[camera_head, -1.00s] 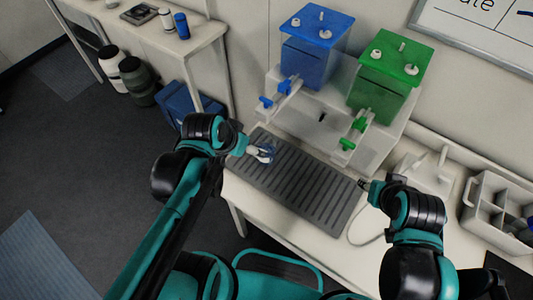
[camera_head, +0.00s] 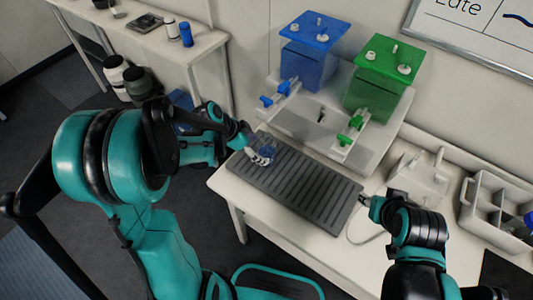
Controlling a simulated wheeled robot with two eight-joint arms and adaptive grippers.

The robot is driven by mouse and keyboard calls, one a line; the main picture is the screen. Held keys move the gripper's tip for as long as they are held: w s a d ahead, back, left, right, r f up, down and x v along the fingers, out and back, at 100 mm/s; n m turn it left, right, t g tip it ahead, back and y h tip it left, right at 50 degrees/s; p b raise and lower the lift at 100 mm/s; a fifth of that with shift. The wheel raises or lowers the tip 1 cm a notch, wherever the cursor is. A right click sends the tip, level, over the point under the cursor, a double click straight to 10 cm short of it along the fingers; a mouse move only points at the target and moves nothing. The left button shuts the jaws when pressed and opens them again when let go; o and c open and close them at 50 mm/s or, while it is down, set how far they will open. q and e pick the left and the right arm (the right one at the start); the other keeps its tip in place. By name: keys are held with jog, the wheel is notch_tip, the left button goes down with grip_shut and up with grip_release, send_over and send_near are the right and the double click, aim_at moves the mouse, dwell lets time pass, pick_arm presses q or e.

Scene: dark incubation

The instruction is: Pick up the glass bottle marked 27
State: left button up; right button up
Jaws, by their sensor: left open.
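A small clear bluish glass bottle (camera_head: 266,150) is at the left end of the dark ribbed tray (camera_head: 310,189) on the table. It is partly hidden by my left gripper, and no number on it can be read. My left gripper (camera_head: 260,154) is open at the bottle, with its fingers overlapping it in the picture. I cannot tell whether they touch it. My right gripper (camera_head: 367,200) is near the right end of the tray, small and dark, and its jaws are not clear.
A blue tank (camera_head: 309,62) and a green tank (camera_head: 381,85) with taps stand on a pale stand behind the tray. A grey divided caddy (camera_head: 491,203) is at right. A side table (camera_head: 150,42) with bottles stands at back left. The tray's middle is clear.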

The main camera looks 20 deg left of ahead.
aim_at(266, 151)
pick_arm(q)
jog(key=b+x, duration=0.1)
jog(key=x, duration=0.3)
jog(key=shift+w+d+r+b, duration=0.1)
jog(key=shift+w+r+b, duration=0.1)
jog(key=shift+b, duration=0.15)
jog(key=shift+w+d+f, duration=0.2)
jog(key=shift+f, duration=0.05)
jog(key=shift+s+r, duration=0.1)
jog(key=shift+c, duration=1.3)
jog(key=c, duration=1.3)
